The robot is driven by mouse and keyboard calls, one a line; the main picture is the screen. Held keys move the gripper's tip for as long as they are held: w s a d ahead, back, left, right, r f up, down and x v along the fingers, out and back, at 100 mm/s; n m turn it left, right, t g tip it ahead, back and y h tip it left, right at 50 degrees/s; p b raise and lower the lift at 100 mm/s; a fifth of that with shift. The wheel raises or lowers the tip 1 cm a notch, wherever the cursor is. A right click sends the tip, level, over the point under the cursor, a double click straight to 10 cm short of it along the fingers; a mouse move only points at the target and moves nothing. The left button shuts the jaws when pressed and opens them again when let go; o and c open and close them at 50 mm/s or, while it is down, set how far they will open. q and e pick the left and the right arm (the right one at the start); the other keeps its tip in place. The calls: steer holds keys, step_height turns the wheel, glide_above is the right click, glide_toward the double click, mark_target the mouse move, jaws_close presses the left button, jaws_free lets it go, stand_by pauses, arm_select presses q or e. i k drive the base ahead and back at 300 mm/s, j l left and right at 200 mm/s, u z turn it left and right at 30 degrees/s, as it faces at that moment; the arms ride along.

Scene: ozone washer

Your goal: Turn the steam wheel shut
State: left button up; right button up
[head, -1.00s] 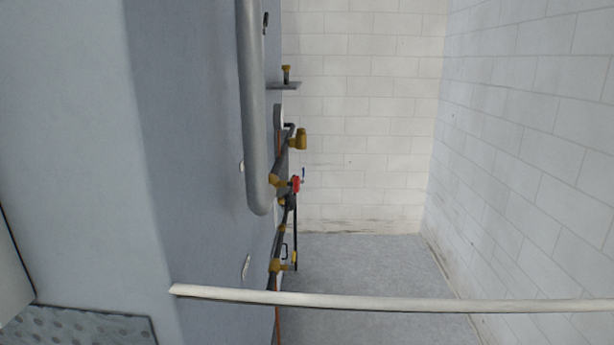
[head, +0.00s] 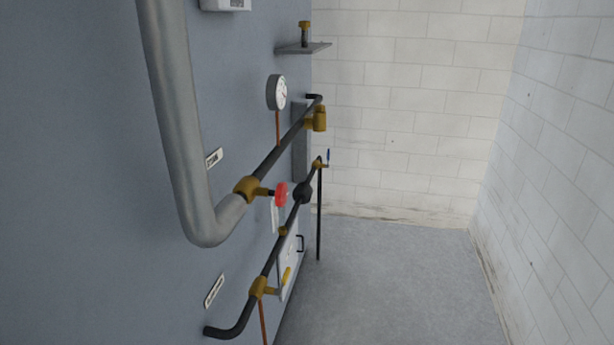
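The red wheel (head: 281,194) sits on the end of a short stem from a brass valve (head: 247,189). The valve joins the thick grey pipe (head: 181,130) to a thinner dark pipe on the blue-grey wall panel. I see the wheel nearly edge-on, so how far it is turned cannot be told. A small label plate (head: 214,158) is on the wall above the valve; its text is too small to read. Neither of my grippers is in view.
A pressure gauge (head: 278,92) and a small shelf (head: 303,48) stick out from the panel. A lower pipe carries a yellow-handled valve (head: 286,277). A white block wall (head: 410,110) closes the back and right. The grey floor (head: 390,285) is clear.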

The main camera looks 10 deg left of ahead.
mark_target(280, 194)
steer(key=i+l+u, duration=0.55)
steer(key=i+l, duration=0.3)
